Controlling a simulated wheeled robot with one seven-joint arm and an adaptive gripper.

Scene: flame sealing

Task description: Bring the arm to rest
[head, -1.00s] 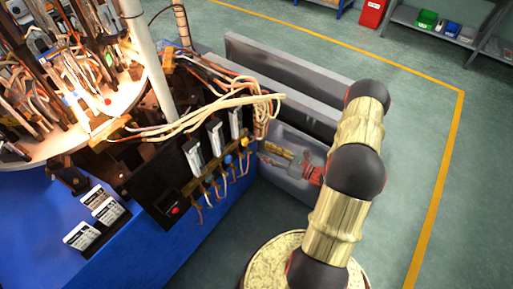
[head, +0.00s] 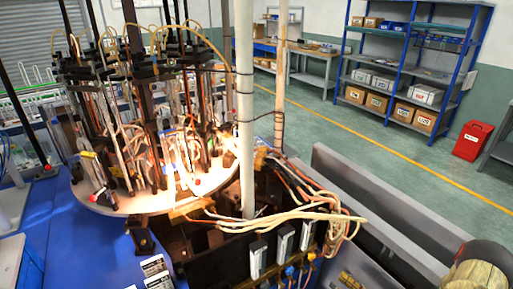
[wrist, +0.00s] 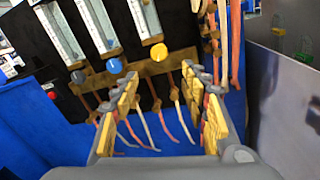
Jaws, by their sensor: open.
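My gripper (wrist: 160,125) shows in the wrist view with its two yellow-padded fingers apart and nothing between them. It faces the flame machine's black panel (wrist: 118,78) with flow meters, a blue knob (wrist: 114,66) and a yellow knob (wrist: 158,52). Thin orange and white hoses (wrist: 180,120) hang behind the fingers; I cannot tell whether any touch. In the head view only a gold and black part of my arm (head: 482,270) shows at the lower right corner; the gripper is out of that view.
The round sealing table (head: 110,205) with lit flames stands on the blue machine. A bundle of hoses (head: 300,215) juts out at its right. A grey wall or bin side (wrist: 285,105) is close at the gripper's right. Shelves (head: 410,75) and a red bin (head: 472,140) stand farther back.

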